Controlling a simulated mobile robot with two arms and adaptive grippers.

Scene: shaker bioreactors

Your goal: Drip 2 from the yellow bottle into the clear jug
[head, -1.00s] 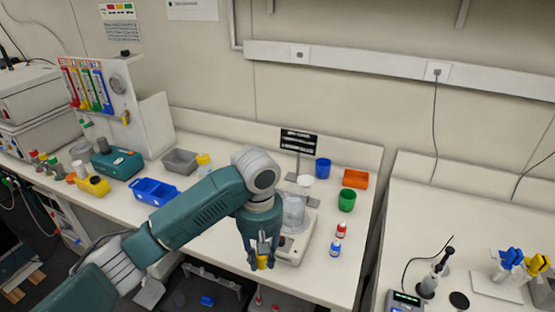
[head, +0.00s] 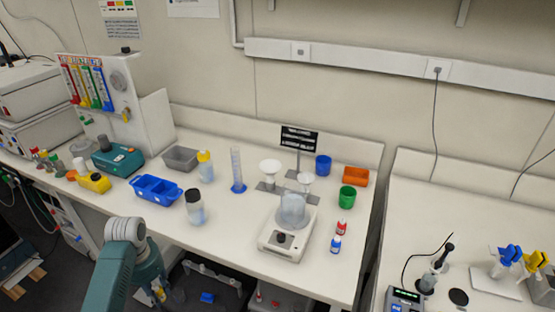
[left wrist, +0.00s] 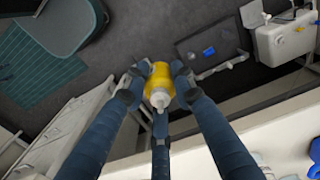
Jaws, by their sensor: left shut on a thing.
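My left gripper (head: 160,292) is low in front of the bench's front edge, left of centre in the head view. It is shut on the small yellow bottle (left wrist: 160,82), whose white nozzle shows in the left wrist view; the blue fingers close around its sides, with floor beyond it. The clear jug (head: 292,208) stands upright on a white device with a dark knob (head: 281,238), right of centre on the bench. The bottle is well apart from the jug, to its left and nearer. My right gripper is not in view.
A clear bottle with a black cap (head: 195,207), a blue tray (head: 157,189) and a measuring cylinder (head: 237,170) stand left of the jug. Red-capped (head: 341,228) and blue-capped (head: 335,244) bottles stand to its right. The bench between the black-capped bottle and the device is clear.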

